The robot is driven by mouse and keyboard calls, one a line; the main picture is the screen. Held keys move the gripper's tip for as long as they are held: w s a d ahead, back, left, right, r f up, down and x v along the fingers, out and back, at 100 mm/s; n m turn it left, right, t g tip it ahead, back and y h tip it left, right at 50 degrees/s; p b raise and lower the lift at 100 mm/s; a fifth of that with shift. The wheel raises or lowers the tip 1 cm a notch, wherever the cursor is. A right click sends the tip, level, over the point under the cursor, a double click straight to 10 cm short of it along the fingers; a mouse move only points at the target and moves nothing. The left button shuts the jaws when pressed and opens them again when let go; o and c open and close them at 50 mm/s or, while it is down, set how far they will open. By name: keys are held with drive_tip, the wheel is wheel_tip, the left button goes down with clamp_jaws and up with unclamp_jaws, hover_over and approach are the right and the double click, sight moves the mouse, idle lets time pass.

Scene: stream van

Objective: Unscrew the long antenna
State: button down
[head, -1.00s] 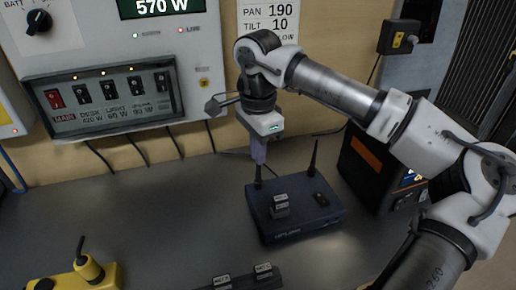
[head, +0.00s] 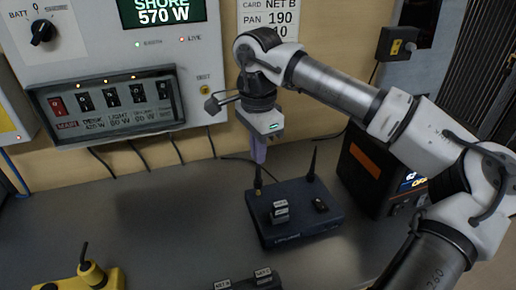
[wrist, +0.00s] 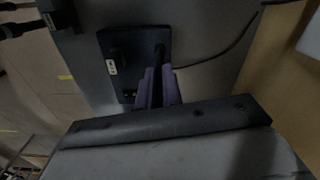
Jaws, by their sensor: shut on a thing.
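A dark blue uplink box (head: 290,222) sits on the grey desk with two antennas at its back edge. My gripper (head: 259,160) points down over its back left corner, its purple fingers shut on the left antenna (head: 258,174). The fingers hide that antenna's upper part, so I cannot judge its full length. A brass-coloured fitting (head: 258,187) shows at its foot; I cannot tell whether thread still joins them. The right antenna (head: 313,162) stands free, dark and slightly tilted. In the wrist view my gripper's fingers (wrist: 158,88) are close together beside the box (wrist: 118,45).
A switch panel (head: 110,104) is on the wall behind. A black and orange power unit (head: 375,175) stands right of the box. A yellow device (head: 70,280) and a dark block with labelled tabs (head: 245,284) lie at the front. The desk left of the box is clear.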

drive_tip(key=shift+r, duration=0.1)
wheel_tip(320, 180, up, 3)
drive_tip(key=shift+f+p, duration=0.1)
drive_tip(key=shift+p, duration=0.95)
